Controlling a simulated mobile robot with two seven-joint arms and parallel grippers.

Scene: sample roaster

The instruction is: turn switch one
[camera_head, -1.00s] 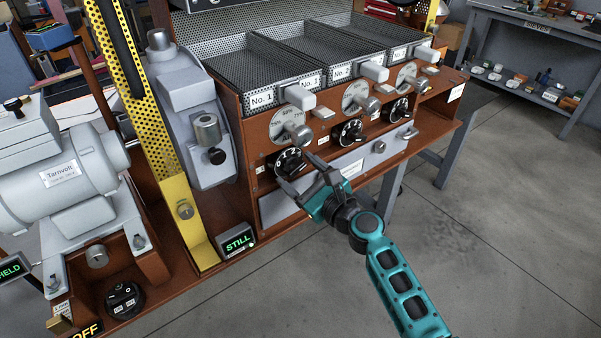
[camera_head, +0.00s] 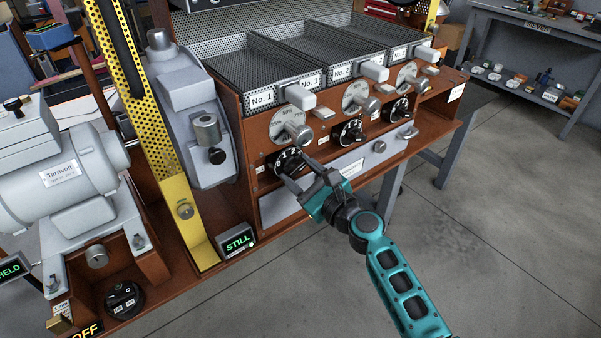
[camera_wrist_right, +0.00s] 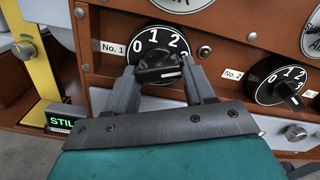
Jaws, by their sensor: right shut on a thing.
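Switch one is a round black dial (camera_head: 286,161) with white numerals, low on the left of the brown panel. In the right wrist view the dial (camera_wrist_right: 149,40) shows 0, 1 and 2 beside a "No. 1" label (camera_wrist_right: 113,48); its right side is partly hidden. My right gripper (camera_head: 299,172) reaches it from the front right. In the wrist view the right gripper (camera_wrist_right: 160,71) has its fingers on either side of the black knob bar (camera_wrist_right: 158,68), shut on it. A white mark shows on the bar's right part. My left gripper is not in view.
The No. 2 dial (camera_wrist_right: 280,86) is close on the right. A grey metal dial with a lever (camera_head: 291,122) sits just above switch one. A lit "STILL" sign (camera_head: 237,242) stands below left. Open floor (camera_head: 470,230) lies to the right.

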